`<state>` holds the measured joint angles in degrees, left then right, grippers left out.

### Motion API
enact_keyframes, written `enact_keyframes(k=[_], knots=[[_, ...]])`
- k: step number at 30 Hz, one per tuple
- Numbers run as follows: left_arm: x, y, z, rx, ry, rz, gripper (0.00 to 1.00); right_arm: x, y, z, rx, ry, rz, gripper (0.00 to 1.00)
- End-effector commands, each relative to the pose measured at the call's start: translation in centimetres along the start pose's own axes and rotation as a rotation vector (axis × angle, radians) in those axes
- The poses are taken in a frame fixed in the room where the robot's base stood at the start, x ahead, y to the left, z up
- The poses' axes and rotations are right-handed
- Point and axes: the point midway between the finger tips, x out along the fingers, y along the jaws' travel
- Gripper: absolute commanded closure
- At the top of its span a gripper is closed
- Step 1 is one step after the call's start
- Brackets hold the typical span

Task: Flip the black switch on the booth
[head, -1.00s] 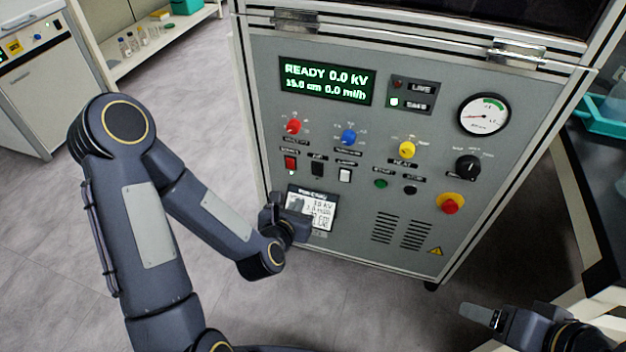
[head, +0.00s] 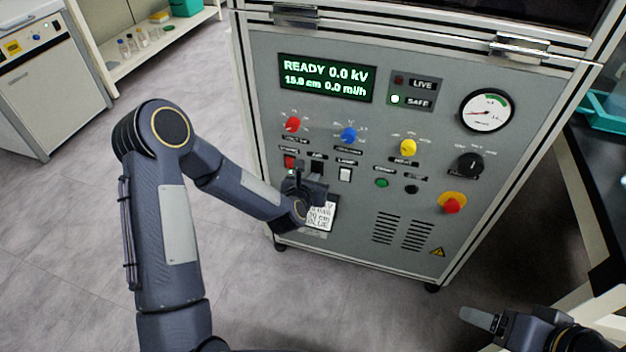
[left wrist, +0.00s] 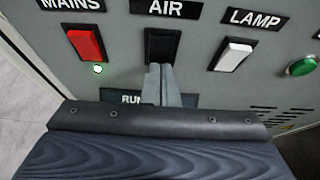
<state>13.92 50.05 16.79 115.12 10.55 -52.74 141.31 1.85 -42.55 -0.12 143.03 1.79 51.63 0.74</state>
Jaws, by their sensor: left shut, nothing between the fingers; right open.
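The black switch (head: 317,167) is on the grey front panel of the booth (head: 340,120), under an AIR label, between a red and a white switch. In the left wrist view the black switch (left wrist: 162,45) is just beyond my left fingertips. My left gripper (left wrist: 160,72) is shut and empty, its tips at the lower part of the switch; I cannot tell if they touch it. In the head view my left gripper (head: 300,172) is up against the panel below the switch row. My right gripper (head: 478,318) is open at the lower right, away from the booth.
The red MAINS switch (left wrist: 86,43) has a lit green lamp below it. The white LAMP switch (left wrist: 232,56) is on the right. A display (head: 326,78) reads READY 0.0 kV. Above a card (head: 322,218) are several knobs. A dark bench (head: 600,180) stands at right.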

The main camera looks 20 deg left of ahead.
Motion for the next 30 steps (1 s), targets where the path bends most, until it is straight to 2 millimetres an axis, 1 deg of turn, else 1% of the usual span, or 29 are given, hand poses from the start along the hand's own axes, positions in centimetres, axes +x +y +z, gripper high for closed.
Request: enact_keyframes(k=[8,11,14,15,16,23,30], knots=[[0.0,0.0,-0.1,0.0,-0.001,0.0,1.0,0.1,0.0,0.0,0.0,0.0,0.0,0.28],[0.3,0.0,-0.4,-0.002,-0.013,0.0,1.0,0.9,0.4,0.5,0.0,0.0,0.0,0.28],[0.8,0.1,-0.9,-0.002,-0.044,0.001,1.0,2.5,1.1,1.3,0.0,0.0,0.0,0.28],[0.4,0.0,-0.1,-0.001,-0.041,0.001,1.0,1.6,0.7,0.9,0.0,-0.001,0.0,0.28],[0.4,0.0,0.0,-0.001,-0.04,0.0,1.0,1.5,0.7,0.8,0.0,-0.001,0.0,0.28],[0.3,0.0,0.1,-0.001,-0.04,0.0,1.0,1.4,0.7,0.7,0.0,0.0,0.0,0.28],[-0.1,0.0,1.2,0.0,-0.043,0.0,1.0,1.1,0.5,0.6,0.0,0.0,0.0,0.28]])
